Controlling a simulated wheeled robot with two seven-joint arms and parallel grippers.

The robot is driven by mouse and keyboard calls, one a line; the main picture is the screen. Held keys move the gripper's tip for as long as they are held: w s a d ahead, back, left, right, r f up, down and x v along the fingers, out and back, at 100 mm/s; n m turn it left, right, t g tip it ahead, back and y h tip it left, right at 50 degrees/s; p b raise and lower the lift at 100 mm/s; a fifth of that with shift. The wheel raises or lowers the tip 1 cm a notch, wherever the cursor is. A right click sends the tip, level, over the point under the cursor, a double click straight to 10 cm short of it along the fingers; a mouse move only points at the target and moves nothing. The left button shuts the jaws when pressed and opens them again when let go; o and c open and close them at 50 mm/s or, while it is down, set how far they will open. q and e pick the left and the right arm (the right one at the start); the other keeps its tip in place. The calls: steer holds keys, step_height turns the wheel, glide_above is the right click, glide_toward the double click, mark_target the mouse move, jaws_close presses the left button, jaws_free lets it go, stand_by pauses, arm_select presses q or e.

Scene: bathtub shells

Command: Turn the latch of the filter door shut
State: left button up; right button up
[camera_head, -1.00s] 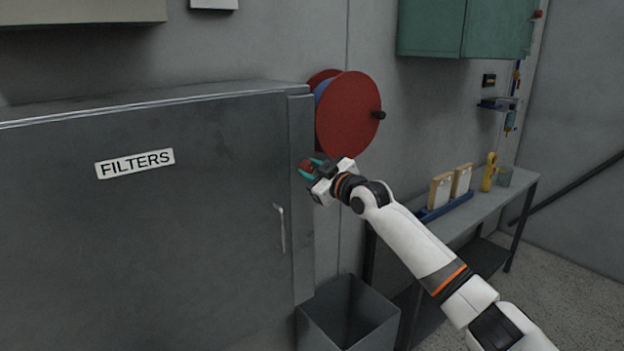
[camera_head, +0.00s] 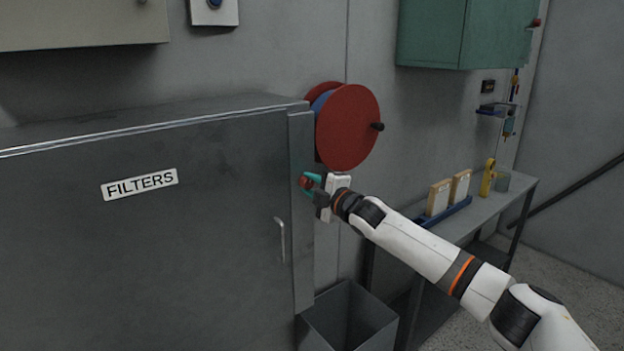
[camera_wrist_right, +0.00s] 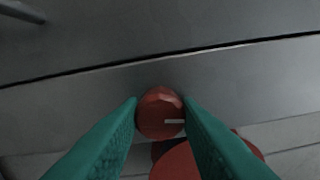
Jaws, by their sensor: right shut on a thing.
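The grey filter door (camera_head: 140,250), labelled FILTERS, fills the left of the head view, its face flush with the frame strip at its right edge as far as I can tell. The latch is a red knob (camera_head: 304,182) on that strip. In the wrist view the knob (camera_wrist_right: 160,113) carries a short white line, lying about level in the picture. My right gripper (camera_head: 309,181) is shut on the knob, one teal finger (camera_wrist_right: 112,140) on each side. The knob's sides are partly hidden by the fingers. My left gripper is not in view.
A red reel (camera_head: 348,127) hangs on the wall just above my right gripper. A door handle (camera_head: 281,240) sits left of it. A grey open bin (camera_head: 348,318) stands below. A bench (camera_head: 490,208) with several items is at right.

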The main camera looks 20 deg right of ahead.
steer(key=shift+n+p, duration=0.45)
steer(key=shift+n, duration=0.45)
steer(key=o, duration=1)
steer(key=shift+s+d+f, duration=0.15)
steer(key=shift+s, duration=0.25)
steer(key=shift+b+v, duration=1.8)
steer(key=shift+v, duration=3.75)
